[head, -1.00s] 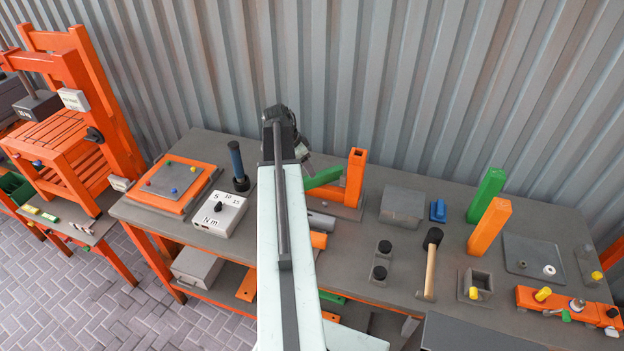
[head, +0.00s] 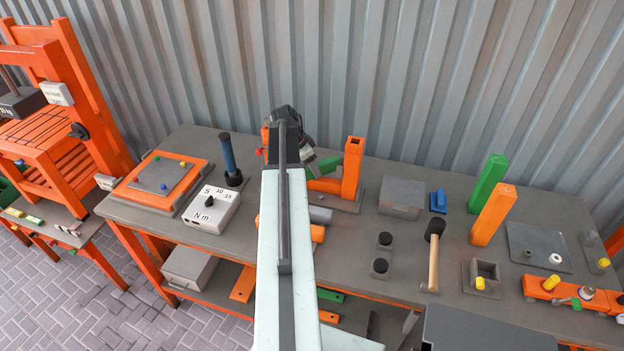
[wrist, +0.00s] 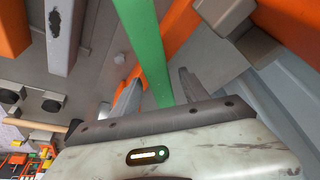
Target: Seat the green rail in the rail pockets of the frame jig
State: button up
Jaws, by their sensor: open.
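The green rail (head: 325,166) shows just right of my arm's end in the head view, against the frame jig's orange upright post (head: 352,168). The jig's grey base (head: 346,205) lies on the bench, and a low orange bar of it runs below the rail. In the wrist view the rail (wrist: 145,42) runs down between the two fingers of my gripper (wrist: 160,92). The gripper is open, with a gap on the right finger's side. My arm hides the rail's left end and the jig's left part, so I cannot tell whether the rail is seated.
A torque tester (head: 211,209) and a dark blue-handled tool (head: 229,158) stand left of my arm. The corrugated wall is close behind.

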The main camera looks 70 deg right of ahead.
jog(key=shift+d+f, duration=0.1)
jog(key=shift+f, duration=0.2)
grip_shut()
notch_tip(320, 180, up, 10)
jog(key=p, duration=1)
jog(key=shift+r+p, duration=0.15)
jog(key=shift+p, duration=0.15)
